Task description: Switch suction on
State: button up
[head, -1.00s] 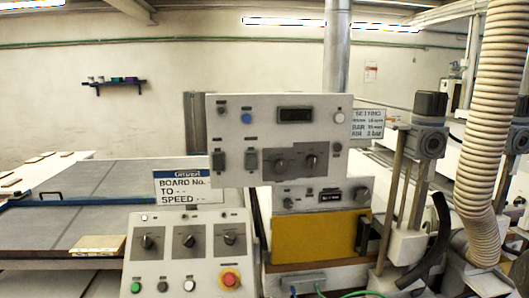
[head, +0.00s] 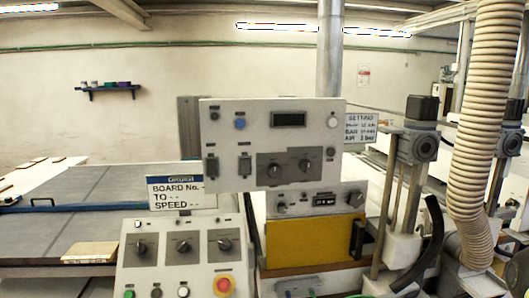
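A white upper control panel (head: 225,165) stands near the middle of the head view. It has a dark display (head: 289,119), a blue button (head: 239,124), a white button (head: 332,122), two dark rocker-type switches (head: 211,166) at its left, and two knobs on a grey plate (head: 289,168). A lower sloped panel (head: 205,268) carries three knobs, several buttons and a red emergency button (head: 223,285) on yellow. A small panel (head: 320,200) with knobs sits above a yellow box (head: 310,242). No label for suction is readable. My gripper is not in view.
A ribbed hose (head: 470,140) and a motor on posts (head: 420,140) stand at the right. A sign board (head: 180,192) stands behind the lower panel. A grey table (head: 70,215) with a wooden block (head: 90,252) lies left.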

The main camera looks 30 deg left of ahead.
aim_at(245, 163)
jog(key=z, duration=0.05)
jog(key=k, duration=0.5)
jog(key=u, duration=1.55)
jog(key=i, duration=0.8)
jog(key=z, duration=1.5)
